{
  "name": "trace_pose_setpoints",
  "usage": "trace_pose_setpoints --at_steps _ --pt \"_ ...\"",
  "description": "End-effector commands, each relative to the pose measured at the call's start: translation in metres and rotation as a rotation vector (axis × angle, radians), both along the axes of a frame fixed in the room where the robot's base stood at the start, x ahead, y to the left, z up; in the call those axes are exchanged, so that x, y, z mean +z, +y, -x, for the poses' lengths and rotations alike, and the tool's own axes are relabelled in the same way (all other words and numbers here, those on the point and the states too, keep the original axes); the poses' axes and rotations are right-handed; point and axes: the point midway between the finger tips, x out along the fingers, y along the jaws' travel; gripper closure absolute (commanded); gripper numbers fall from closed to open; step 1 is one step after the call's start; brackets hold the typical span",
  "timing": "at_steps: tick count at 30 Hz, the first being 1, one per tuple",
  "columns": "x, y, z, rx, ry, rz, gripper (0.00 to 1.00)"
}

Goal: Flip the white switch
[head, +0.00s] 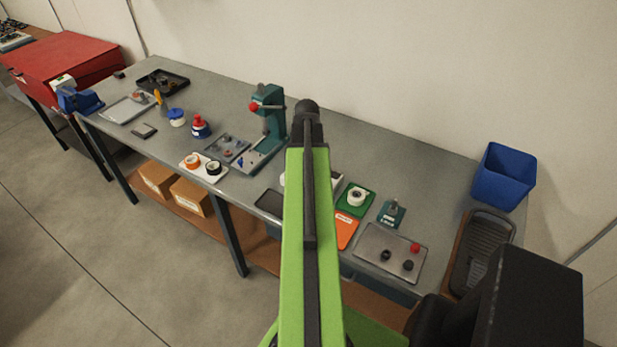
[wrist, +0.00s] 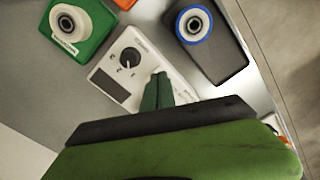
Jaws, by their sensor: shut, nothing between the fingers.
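The white switch is a white box (wrist: 128,72) with a round black knob (wrist: 131,56) and small markings, in the middle of the wrist view. In the head view my green arm covers most of it; a small white part (head: 337,180) shows at the arm's right side. My gripper (wrist: 158,88) shows as green fingers, shut and empty, over the lower right part of the white box. The knob lies a little up and left of the fingertips. I cannot tell whether the fingers touch the box. In the head view my gripper is hidden behind my arm.
A green block with a white wheel (wrist: 69,22) and a dark block with a blue-rimmed wheel (wrist: 194,24) flank the switch. A grey tray with knobs (head: 391,252), an orange plate (head: 347,230) and a teal press (head: 272,125) stand on the grey bench (head: 338,132).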

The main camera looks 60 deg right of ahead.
Motion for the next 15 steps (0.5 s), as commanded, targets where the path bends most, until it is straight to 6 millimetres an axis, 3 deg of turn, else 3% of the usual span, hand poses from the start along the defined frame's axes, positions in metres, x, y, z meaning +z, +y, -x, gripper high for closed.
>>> trace_pose_setpoints --at_steps 1,15 --pt "0.011 0.0 0.0 0.0 0.0 0.0 1.0" --pt "0.053 0.0 0.0 0.001 0.0 0.0 1.0"
